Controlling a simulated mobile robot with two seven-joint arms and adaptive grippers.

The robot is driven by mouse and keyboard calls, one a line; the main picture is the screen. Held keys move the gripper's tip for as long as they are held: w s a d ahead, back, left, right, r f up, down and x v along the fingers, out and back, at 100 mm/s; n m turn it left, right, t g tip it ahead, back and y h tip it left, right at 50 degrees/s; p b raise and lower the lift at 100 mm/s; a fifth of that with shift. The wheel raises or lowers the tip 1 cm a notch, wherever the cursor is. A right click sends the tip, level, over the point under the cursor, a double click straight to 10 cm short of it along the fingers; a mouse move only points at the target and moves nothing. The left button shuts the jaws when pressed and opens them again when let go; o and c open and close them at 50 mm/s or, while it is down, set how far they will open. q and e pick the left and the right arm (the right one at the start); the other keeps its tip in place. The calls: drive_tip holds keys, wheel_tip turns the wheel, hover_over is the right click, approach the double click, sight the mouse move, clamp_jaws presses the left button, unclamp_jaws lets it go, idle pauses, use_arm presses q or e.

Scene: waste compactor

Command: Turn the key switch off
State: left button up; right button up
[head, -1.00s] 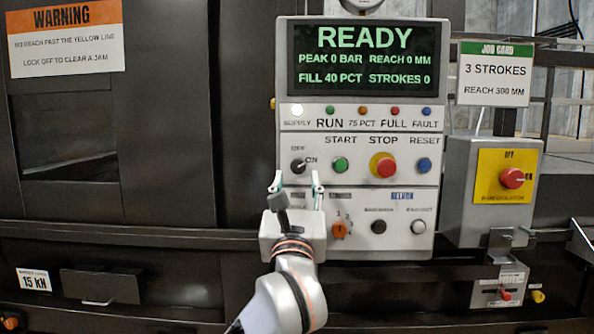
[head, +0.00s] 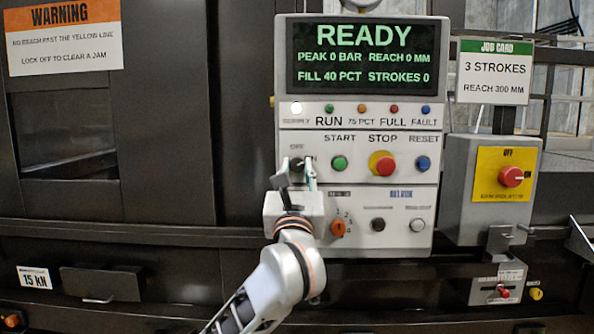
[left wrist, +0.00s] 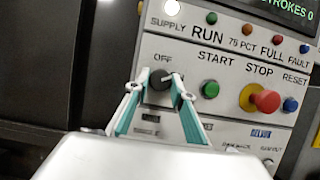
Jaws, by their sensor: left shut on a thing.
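The key switch (head: 297,164) is a black round knob at the left of the control panel, below the SUPPLY lamp. The left wrist view shows its knob (left wrist: 159,91) with OFF printed above it and a pale pointer line slanting to the upper right. My left gripper (head: 296,170) is at the switch, its fingers reaching up from below. In the left wrist view the fingertips of my left gripper (left wrist: 158,84) are on either side of the knob, shut on it. The ON label is hidden by a finger. My right gripper is not in view.
The white SUPPLY lamp (head: 296,108) is lit and the screen (head: 365,55) reads READY. The green START button (head: 339,163), red STOP button (head: 383,164) and orange selector (head: 338,228) are close to the right. A grey box with a red rotary switch (head: 511,177) stands farther right.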

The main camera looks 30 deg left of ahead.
use_arm(q)
drive_tip(key=n+y, duration=0.1)
drive_tip(key=n, duration=0.1)
drive_tip(key=n+g+b, duration=0.1)
drive_tip(key=shift+w+d+f+n+y, duration=0.1)
drive_tip(key=shift+f+n+y, duration=0.05)
drive_tip(key=shift+n+y, duration=0.25)
drive_tip(key=n+g+y+b, duration=0.1)
drive_tip(key=n, duration=0.2)
drive_tip(key=n+g+b, duration=0.2)
drive_tip(key=n, duration=0.1)
drive_tip(key=shift+w+d+y, duration=0.1)
drive_tip(key=shift+d+y, duration=0.05)
drive_tip(key=shift+y, duration=0.25)
drive_tip(key=shift+n+g+b, duration=0.35)
drive_tip(key=shift+n+g, duration=0.05)
drive_tip(key=shift+n, duration=0.8)
drive_tip(key=n, duration=0.1)
drive_tip(key=n+g, duration=0.1)
drive_tip(key=shift+r+n+y+b, duration=0.2)
drive_tip(key=shift+n+y+b, duration=0.1)
drive_tip(key=shift+b, duration=0.1)
drive_tip(key=shift+n+g, duration=0.3)
drive_tip(key=shift+n, duration=0.3)
drive_tip(key=shift+r, duration=0.1)
